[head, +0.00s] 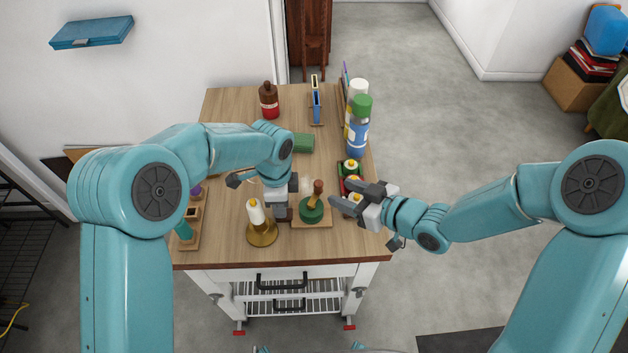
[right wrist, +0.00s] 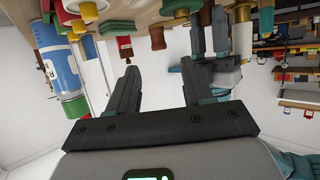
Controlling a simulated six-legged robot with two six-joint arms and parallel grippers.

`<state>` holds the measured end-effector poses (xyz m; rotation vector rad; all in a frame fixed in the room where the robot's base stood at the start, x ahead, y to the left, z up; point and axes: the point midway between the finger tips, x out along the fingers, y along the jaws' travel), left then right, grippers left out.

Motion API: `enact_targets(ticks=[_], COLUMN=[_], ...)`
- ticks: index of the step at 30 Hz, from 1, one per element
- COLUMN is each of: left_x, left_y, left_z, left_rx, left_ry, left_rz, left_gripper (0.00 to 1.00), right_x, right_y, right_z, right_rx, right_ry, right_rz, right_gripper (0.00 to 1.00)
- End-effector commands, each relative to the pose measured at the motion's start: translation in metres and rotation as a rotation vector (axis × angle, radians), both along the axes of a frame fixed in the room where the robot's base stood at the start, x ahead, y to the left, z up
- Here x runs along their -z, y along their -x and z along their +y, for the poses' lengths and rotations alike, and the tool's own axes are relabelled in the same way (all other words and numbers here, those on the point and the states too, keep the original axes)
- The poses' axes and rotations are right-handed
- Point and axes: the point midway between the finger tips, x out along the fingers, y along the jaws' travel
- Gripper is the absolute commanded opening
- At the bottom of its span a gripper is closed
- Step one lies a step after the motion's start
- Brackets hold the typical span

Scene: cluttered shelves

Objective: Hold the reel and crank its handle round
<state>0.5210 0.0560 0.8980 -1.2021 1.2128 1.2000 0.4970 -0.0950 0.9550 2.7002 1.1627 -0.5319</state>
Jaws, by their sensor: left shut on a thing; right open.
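The reel (head: 311,212) is a green drum with an upright brown handle (head: 318,188) on a small wooden base, near the table's front edge. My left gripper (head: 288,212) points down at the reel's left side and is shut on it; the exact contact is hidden. My right gripper (head: 346,197) is open and empty, just right of the reel, its fingers pointing left towards the handle. In the right wrist view my right gripper's open jaws (right wrist: 160,70) have nothing between them.
A white spool on a gold stand (head: 261,234) stands left of the reel. A tray of yellow-topped spools (head: 351,166) lies close to my right gripper. A blue-and-green spray can (head: 358,130), a green box (head: 303,143) and a red-brown bottle (head: 269,103) stand farther back.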

Motion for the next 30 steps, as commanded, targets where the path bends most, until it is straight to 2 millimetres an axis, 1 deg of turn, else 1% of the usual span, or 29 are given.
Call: enact_targets(ticks=[1,6,12,18,26,27,28,29,30], left_x=[0.002,0.002,0.002,0.002,0.002,0.002,0.002,0.002,0.002], left_y=[0.001,0.001,0.001,0.001,0.001,0.001,0.001,0.001,0.001], left_z=[0.0,0.0,0.0,0.0,0.0,0.0,0.0,0.0,0.0], left_rx=[0.001,0.001,0.001,0.001,0.001,0.001,0.001,0.001,0.001], left_ry=[0.0,0.0,0.0,0.001,0.001,0.001,0.001,0.001,0.001], left_rz=[0.002,0.002,0.002,0.002,0.002,0.002,0.002,0.002,0.002], left_gripper=[0.0,0.0,0.0,0.0,0.0,0.0,0.0,0.0,0.0], right_x=[0.005,0.02,0.033,0.039,0.04,0.04,0.04,0.04,0.04], right_y=[-0.005,-0.03,-0.054,-0.065,-0.066,-0.066,-0.066,-0.066,-0.066], right_z=[0.008,0.034,0.058,0.069,0.07,0.07,0.07,0.07,0.07], right_rx=[-0.005,-0.005,-0.003,0.0,0.001,0.001,0.001,0.001,0.0], right_ry=[0.0,0.001,0.002,0.002,0.002,0.002,0.002,0.002,0.002], right_rz=[0.001,0.002,0.001,0.002,0.002,0.002,0.002,0.002,0.002], right_gripper=[0.5,0.5,0.5,0.5,0.5,0.44,0.34,0.24,0.11])
